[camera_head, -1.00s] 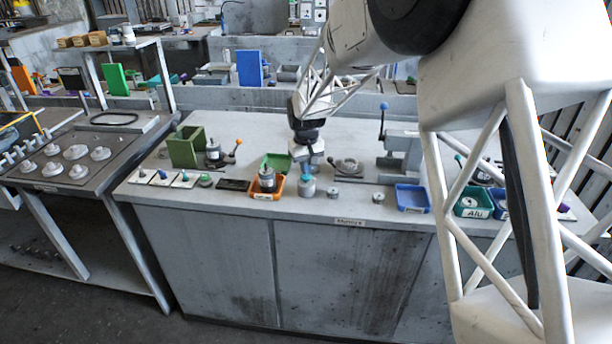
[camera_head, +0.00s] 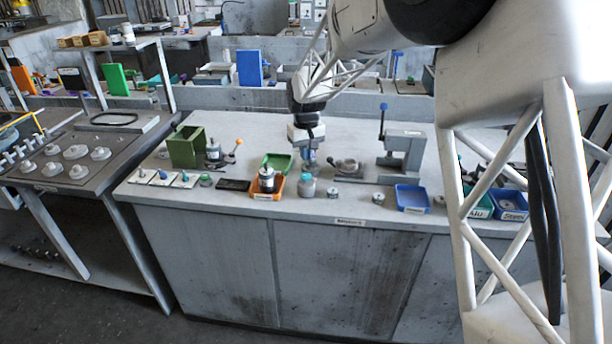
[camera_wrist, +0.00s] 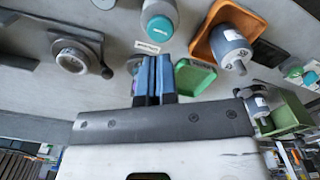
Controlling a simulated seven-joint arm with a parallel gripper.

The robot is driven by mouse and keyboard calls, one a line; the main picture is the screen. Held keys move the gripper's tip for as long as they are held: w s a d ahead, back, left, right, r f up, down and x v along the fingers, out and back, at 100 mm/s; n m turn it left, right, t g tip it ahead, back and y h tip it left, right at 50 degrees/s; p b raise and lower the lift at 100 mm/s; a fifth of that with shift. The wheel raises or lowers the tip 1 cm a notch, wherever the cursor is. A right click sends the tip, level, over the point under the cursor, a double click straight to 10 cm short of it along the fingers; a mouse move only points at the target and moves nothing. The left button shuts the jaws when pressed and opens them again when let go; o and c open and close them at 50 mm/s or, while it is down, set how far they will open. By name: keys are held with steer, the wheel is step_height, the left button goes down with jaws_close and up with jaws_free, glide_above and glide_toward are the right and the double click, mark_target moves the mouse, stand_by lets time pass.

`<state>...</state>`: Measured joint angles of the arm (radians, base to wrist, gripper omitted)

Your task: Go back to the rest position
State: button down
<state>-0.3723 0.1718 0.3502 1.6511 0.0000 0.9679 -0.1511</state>
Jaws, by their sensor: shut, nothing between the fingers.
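My gripper (camera_head: 309,168) is above the middle of the grey workbench (camera_head: 235,205), pointing down, just behind a grey jar with a teal cap (camera_head: 307,186). In the wrist view its blue fingers (camera_wrist: 154,78) are together with nothing between them. The jar (camera_wrist: 160,20) lies beyond the fingertips in that view, apart from them. The gripper's exact height over the bench is hard to tell.
An orange tray (camera_head: 258,194) holding a motor-like cylinder and a green tray (camera_head: 279,163) stand to the left. A press with a blue-knobbed lever (camera_head: 402,150) and a blue tray (camera_head: 412,198) stand to the right. A green box (camera_head: 186,147) is farther left.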

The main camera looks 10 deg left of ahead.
steer(key=shift+r, duration=0.55)
steer(key=shift+s+d+r, duration=0.1)
steer(key=shift+d, duration=0.05)
steer(key=s+d+r+m+t, duration=0.1)
steer(key=s+d+r+m, duration=0.1)
steer(key=s+d+r, duration=0.6)
steer(key=s+d+r+m, duration=0.1)
steer(key=s+d+r, duration=0.2)
steer(key=s+d, duration=0.75)
steer(key=s+d+m, duration=0.1)
steer(key=s+d, duration=0.2)
steer(key=s, duration=0.6)
steer(key=s+d+f+m+t, duration=0.1)
steer(key=s+d, duration=0.3)
steer(key=s, duration=0.5)
steer(key=s+d+f+m, duration=0.1)
steer(key=s+d, duration=0.3)
steer(key=s, duration=0.5)
steer(key=shift+s+t, duration=0.15)
steer(key=shift+t, duration=0.15)
steer(key=c, duration=1.8)
jaws_free()
